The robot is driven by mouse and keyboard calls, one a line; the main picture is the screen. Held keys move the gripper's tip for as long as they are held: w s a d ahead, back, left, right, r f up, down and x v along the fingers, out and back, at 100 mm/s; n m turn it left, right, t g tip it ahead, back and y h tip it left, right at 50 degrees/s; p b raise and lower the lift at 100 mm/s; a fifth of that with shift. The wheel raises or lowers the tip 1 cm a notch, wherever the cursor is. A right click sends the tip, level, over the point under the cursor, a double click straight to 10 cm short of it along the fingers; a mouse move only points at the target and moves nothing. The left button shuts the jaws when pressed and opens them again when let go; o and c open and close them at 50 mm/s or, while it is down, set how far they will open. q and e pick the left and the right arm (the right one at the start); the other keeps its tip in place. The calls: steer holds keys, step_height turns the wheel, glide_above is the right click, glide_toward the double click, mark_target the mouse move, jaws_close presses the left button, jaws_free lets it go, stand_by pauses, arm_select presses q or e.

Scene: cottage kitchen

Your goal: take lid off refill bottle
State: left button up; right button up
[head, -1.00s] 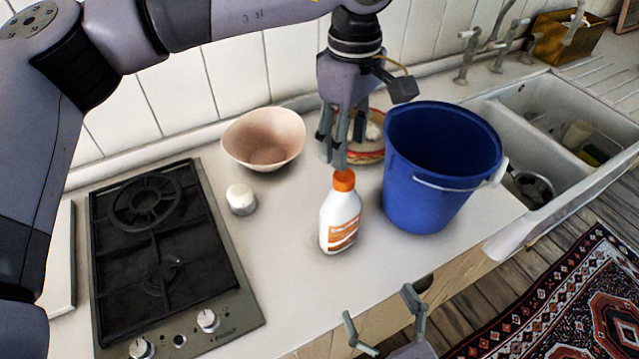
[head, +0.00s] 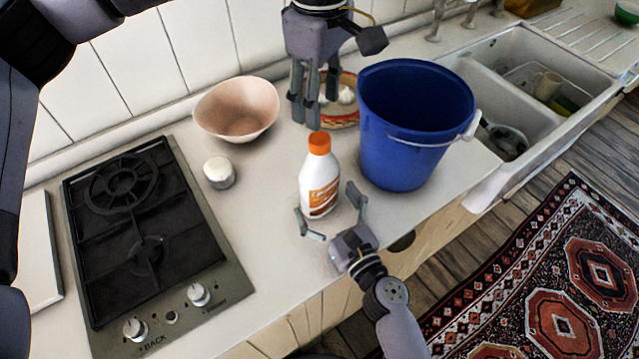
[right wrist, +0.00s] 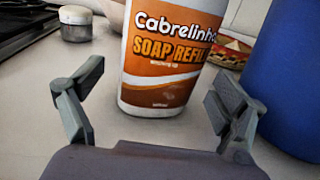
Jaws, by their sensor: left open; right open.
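The refill bottle (head: 319,187) is white with an orange label and stands upright on the counter. Its orange lid (head: 319,143) is on top. The right wrist view shows the bottle's label (right wrist: 168,50) reading "Cabrelinha soap refill", with its top out of frame. My left gripper (head: 309,116) is open, pointing down just above and behind the lid; I cannot tell whether it touches. My right gripper (head: 329,210) is open low at the bottle's front, its fingers on either side of the lower body. In the right wrist view, its fingers (right wrist: 160,110) stand apart from the bottle.
A blue bucket (head: 408,125) stands close to the right of the bottle. A pink bowl (head: 238,108), a small lidded jar (head: 219,172) and a gas hob (head: 150,240) are to the left. A patterned plate (head: 345,112) lies behind. The sink (head: 530,90) is at the right.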

steer(key=shift+x, duration=1.5)
